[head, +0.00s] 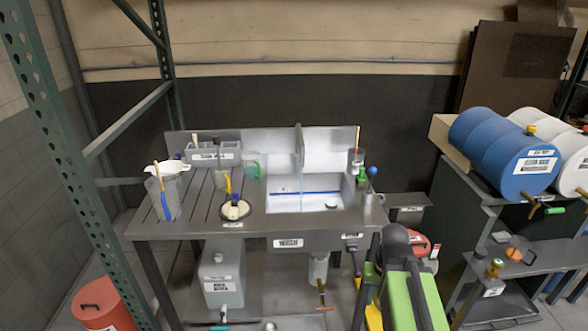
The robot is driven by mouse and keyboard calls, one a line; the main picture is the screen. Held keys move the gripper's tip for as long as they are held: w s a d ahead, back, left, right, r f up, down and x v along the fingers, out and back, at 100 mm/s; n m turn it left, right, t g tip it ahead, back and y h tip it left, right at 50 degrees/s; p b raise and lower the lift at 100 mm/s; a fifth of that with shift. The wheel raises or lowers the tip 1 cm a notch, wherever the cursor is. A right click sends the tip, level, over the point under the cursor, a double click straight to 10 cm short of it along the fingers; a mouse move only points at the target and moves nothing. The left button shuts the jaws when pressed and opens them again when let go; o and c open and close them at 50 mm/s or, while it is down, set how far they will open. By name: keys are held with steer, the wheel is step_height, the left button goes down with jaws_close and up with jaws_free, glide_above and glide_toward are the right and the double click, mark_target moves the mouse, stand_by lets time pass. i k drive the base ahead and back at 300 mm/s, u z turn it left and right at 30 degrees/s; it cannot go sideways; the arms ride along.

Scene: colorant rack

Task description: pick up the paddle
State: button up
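No thing here is plainly labelled as the paddle. A long, thin tool with a yellow upper part and a blue lower part (162,195) stands slightly tilted in a clear container (174,191) at the left end of the metal sink bench (200,228); it may be the paddle. A thin reddish stick (357,139) also stands in a small cup at the sink's right. My green and black arm shows at the bottom right of centre, in front of the bench. My gripper cannot be made out in this view.
A sink basin (305,195) is set in the bench. A round dish (235,210) and a grey caddy (212,152) stand left of it. A green rack post (70,160) rises at the left. Blue (500,150) and white drums lie on a stand at right.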

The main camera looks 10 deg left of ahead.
mark_target(216, 138)
steer(key=z, duration=0.25)
steer(key=k, duration=0.35)
steer(key=u, duration=1.55)
steer(key=i, duration=1.4)
steer(key=u, duration=0.65)
